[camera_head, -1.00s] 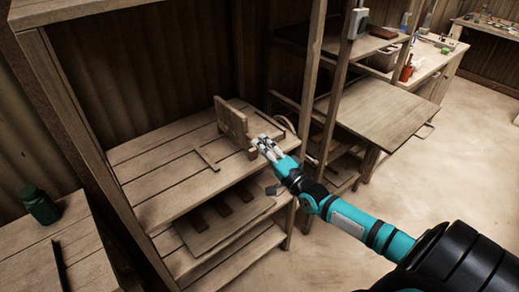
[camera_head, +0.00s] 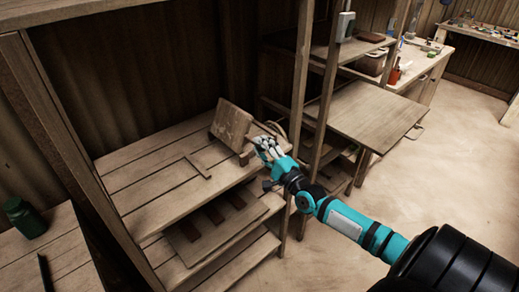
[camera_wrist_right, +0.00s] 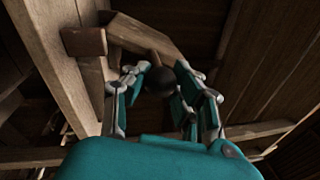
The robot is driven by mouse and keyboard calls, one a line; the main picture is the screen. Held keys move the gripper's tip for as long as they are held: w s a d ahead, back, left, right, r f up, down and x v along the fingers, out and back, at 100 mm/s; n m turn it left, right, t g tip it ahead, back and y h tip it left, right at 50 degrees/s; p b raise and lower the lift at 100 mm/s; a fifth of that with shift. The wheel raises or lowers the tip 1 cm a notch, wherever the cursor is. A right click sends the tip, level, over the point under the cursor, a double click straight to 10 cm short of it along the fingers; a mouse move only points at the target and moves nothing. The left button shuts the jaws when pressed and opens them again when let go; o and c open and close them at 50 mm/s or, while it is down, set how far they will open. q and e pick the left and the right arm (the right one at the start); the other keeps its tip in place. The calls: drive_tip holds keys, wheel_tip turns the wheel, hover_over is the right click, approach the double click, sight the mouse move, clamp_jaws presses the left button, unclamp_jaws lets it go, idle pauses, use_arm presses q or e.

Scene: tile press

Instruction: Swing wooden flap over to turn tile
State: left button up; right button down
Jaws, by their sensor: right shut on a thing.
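The wooden flap (camera_head: 230,122) stands tilted on the worktop of the wooden shelf unit, leaning towards the left. My right gripper (camera_head: 268,148) is at the flap's near right side. In the right wrist view a dark round knob (camera_wrist_right: 158,80) sits between the fingers of my right gripper (camera_wrist_right: 157,92), which is shut on it. A wooden piece of the flap (camera_wrist_right: 143,34) runs just beyond the knob. I cannot make out a tile; the flap may hide it. My left gripper is not in view.
A thin L-shaped wooden strip (camera_head: 198,167) lies on the worktop (camera_head: 150,180), left of the flap. An upright post (camera_head: 300,110) stands close to my right gripper. A green jar (camera_head: 25,217) stands at the lower left. Open floor (camera_head: 440,180) lies to the right.

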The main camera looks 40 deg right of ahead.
drive_tip(key=shift+d+f+m, duration=0.15)
drive_tip(key=shift+d+m, duration=0.15)
drive_tip(key=shift+m, duration=0.3)
drive_tip(key=c, duration=1)
unclamp_jaws()
drive_tip(key=shift+d, duration=0.15)
drive_tip(key=shift+s, duration=0.1)
drive_tip(key=s, duration=0.4)
drive_tip(key=s+f, duration=0.1)
drive_tip(key=s, duration=0.2)
drive_tip(key=s+f, duration=0.1)
drive_tip(key=s, duration=0.3)
drive_tip(key=shift+s+a, duration=0.2)
drive_tip(key=shift+s, duration=0.15)
